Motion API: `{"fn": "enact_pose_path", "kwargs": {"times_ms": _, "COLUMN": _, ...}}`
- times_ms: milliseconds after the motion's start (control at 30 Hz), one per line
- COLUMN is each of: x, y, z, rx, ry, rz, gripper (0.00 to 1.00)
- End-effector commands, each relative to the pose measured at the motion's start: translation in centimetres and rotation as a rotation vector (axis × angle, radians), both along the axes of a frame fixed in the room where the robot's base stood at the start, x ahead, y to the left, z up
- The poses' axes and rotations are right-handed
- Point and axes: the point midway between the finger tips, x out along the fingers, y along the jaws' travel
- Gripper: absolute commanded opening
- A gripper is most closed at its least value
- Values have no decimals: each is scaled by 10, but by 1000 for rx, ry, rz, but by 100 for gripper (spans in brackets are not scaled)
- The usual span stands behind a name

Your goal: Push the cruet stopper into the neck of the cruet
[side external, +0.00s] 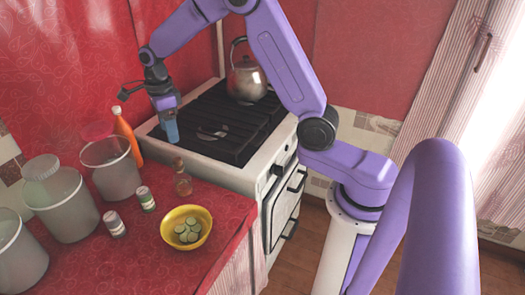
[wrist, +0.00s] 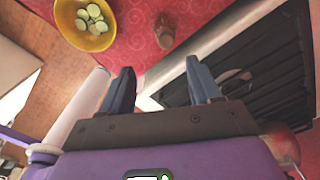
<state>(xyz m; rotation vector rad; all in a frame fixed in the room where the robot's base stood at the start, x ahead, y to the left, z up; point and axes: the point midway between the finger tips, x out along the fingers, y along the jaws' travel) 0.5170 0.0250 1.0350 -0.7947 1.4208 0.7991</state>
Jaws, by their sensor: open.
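The cruet (side external: 183,182) is a small amber glass bottle standing upright on the red counter, near its edge beside the stove. A brownish piece at its top (side external: 178,163) looks like the stopper, but how deep it sits cannot be told. In the wrist view the cruet (wrist: 165,32) shows from above, small and dim, beyond my fingertips. My gripper (side external: 171,130) is above the stove's near-left edge, higher than the cruet and apart from it. The wrist view shows my gripper (wrist: 160,66) with its two blue fingers spread and nothing between them.
A yellow bowl (side external: 165,232) with round green slices stands in front of the cruet. Two small jars (side external: 146,199), an orange bottle (side external: 126,135) and several grey canisters (side external: 111,170) stand to the left. The stove (side external: 225,125) carries a kettle (side external: 247,80) at the back.

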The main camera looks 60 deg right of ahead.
Motion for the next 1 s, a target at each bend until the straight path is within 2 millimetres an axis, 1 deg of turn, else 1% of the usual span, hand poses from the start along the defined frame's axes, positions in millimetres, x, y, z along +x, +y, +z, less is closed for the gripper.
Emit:
{"fn": "enact_pose_path", "kwargs": {"times_ms": 167, "x": -34, "y": 28, "z": 14, "rx": 1, "ry": -8, "rz": 378, "gripper": 63}}
{"fn": "enact_pose_path", "kwargs": {"times_ms": 300, "x": -73, "y": 49, "z": 25, "rx": 1, "ry": -13, "rz": 757, "gripper": 63}}
{"fn": "enact_pose_path", "kwargs": {"times_ms": 367, "x": -90, "y": 55, "z": 29, "rx": 1, "ry": -14, "rz": 918, "gripper": 63}}
{"fn": "enact_pose_path", "kwargs": {"times_ms": 500, "x": -134, "y": 66, "z": 36, "rx": 0, "ry": -18, "rz": 1296, "gripper": 63}}
{"fn": "enact_pose_path", "kwargs": {"times_ms": 633, "x": -175, "y": 70, "z": 41, "rx": -2, "ry": -23, "rz": 1645, "gripper": 63}}
{"fn": "enact_pose_path", "kwargs": {"times_ms": 767, "x": -218, "y": 69, "z": 43, "rx": -3, "ry": -27, "rz": 1996, "gripper": 63}}
{"fn": "enact_pose_path", "kwargs": {"times_ms": 800, "x": -231, "y": 67, "z": 44, "rx": -5, "ry": -29, "rz": 2104, "gripper": 63}}
{"fn": "enact_pose_path", "kwargs": {"times_ms": 1000, "x": -293, "y": 53, "z": 43, "rx": -10, "ry": -38, "rz": 2636, "gripper": 63}}
